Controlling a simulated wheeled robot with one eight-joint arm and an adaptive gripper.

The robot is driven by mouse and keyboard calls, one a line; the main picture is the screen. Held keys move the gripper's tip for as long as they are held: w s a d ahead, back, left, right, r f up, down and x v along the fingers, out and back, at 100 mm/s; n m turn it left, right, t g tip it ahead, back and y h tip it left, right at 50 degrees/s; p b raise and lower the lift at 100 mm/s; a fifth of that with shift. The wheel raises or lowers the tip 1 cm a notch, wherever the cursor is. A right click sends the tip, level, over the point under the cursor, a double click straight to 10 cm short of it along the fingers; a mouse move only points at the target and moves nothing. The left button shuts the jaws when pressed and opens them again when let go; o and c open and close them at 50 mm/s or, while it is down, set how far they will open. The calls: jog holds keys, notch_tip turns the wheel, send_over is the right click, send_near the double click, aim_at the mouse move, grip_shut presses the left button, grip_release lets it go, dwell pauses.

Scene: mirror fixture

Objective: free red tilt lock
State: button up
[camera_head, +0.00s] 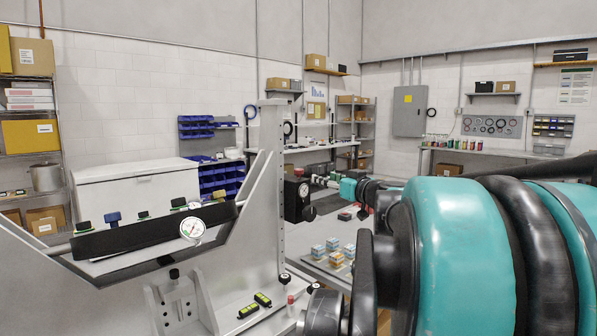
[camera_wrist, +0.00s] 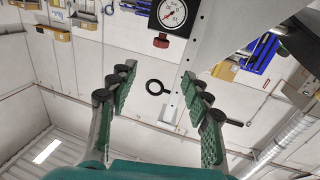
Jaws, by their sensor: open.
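The red tilt lock is a small dark red knob (camera_wrist: 160,41) in the wrist view, under a black block with a round white dial (camera_wrist: 172,13). In the head view, a red knob (camera_head: 304,190) shows on the black block (camera_head: 293,203), which is mounted on a grey upright with holes (camera_head: 271,150). My gripper (camera_wrist: 157,75) has green ribbed pads. Its fingers are spread and empty, and the knob lies beyond the fingertips, apart from them. In the head view my gripper (camera_head: 319,181) is small and close to the right of the block.
The tilted mirror fixture (camera_head: 150,232) fills the left, with a pressure-type gauge (camera_head: 192,229) on its dark bar. Another red-topped knob (camera_head: 290,299) and yellow-green levels (camera_head: 256,304) sit on its base. Small boxes (camera_head: 333,251) stand on a table behind. My arm covers the right.

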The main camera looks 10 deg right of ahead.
aim_at(299, 170)
jog(key=x, duration=1.6)
jog(key=shift+w+a+f, duration=0.1)
jog(key=shift+w+a, duration=0.05)
grip_shut()
jog(key=shift+n+y, duration=0.3)
jog(key=shift+y, duration=0.1)
jog(key=n+g+y, duration=0.2)
jog(key=shift+y, duration=0.4)
jog(key=n+g+y, duration=0.4)
jog(key=g, duration=0.1)
jog(key=shift+y, duration=0.3)
jog(key=n+g+y, duration=0.1)
jog(key=n+g, duration=0.2)
jog(key=g, duration=0.1)
jog(key=n+g+y, duration=0.1)
jog(key=n+g, duration=0.2)
jog(key=g, duration=0.2)
jog(key=shift+n+g+y, duration=0.3)
jog(key=shift+n+y, duration=0.1)
jog(key=shift+g, duration=0.3)
